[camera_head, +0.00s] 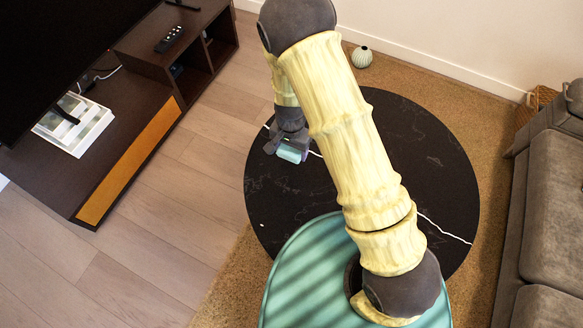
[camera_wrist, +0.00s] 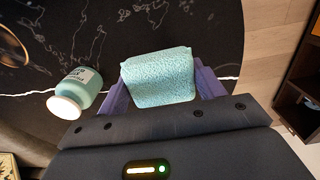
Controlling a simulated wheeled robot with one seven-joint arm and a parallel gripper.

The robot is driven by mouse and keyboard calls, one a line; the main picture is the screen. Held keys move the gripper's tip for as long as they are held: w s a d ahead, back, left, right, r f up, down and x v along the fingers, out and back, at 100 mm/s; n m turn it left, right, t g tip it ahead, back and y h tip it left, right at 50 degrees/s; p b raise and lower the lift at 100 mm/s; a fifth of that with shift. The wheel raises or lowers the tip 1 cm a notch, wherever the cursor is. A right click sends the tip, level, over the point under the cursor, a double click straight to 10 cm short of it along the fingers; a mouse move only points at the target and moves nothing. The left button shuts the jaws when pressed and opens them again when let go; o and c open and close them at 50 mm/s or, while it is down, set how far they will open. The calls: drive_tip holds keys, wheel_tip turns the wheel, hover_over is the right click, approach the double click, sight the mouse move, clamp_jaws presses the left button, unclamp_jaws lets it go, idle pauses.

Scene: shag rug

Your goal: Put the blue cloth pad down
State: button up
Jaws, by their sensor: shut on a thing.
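The blue cloth pad (camera_wrist: 158,79) is a pale teal, textured, folded piece. It sits between the two purple fingers of my gripper (camera_wrist: 160,72) in the wrist view, and the fingers are shut on it. In the head view the pad (camera_head: 289,154) shows small at the tip of my gripper (camera_head: 290,148), over the left part of a round black table (camera_head: 440,170) with white veins. I cannot tell whether the pad touches the tabletop.
A teal jar with a pale end (camera_wrist: 83,87) is left of the pad in the wrist view; my arm may hide it in the head view. A dark media cabinet (camera_head: 75,160) stands left, a grey sofa (camera_head: 545,200) right. Bare tabletop lies beyond the pad.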

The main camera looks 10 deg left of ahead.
drive_tip(key=b, duration=0.2)
hover_over(291, 169)
wheel_tip(291, 169, down, 6)
drive_tip(key=shift+w+f, duration=0.1)
wheel_tip(291, 169, down, 3)
drive_tip(key=shift+f, duration=0.4)
drive_tip(key=shift+a, duration=0.1)
